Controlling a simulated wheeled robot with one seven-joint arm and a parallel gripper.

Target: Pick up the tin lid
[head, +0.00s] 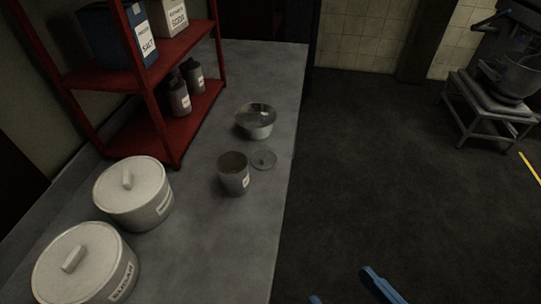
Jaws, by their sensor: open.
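The tin lid (263,159) is a small grey disc with a little knob. It lies flat on the worktop, right beside an open tin (235,182) with a pale label. The tin stands upright, and its inside looks brown. My gripper (341,285) shows only as two blue finger ends at the bottom edge, spread apart with nothing visible between them. It is well in front of and to the right of the lid, over the dark floor in the picture. The rest of the gripper is out of frame.
A metal bowl (256,122) stands just behind the lid. Two lidded white canisters (147,208) stand front left. A red shelf (150,129) with boxes and dark bottles rises at the left. The worktop's right edge (293,145) is close to the lid; open floor lies beyond.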

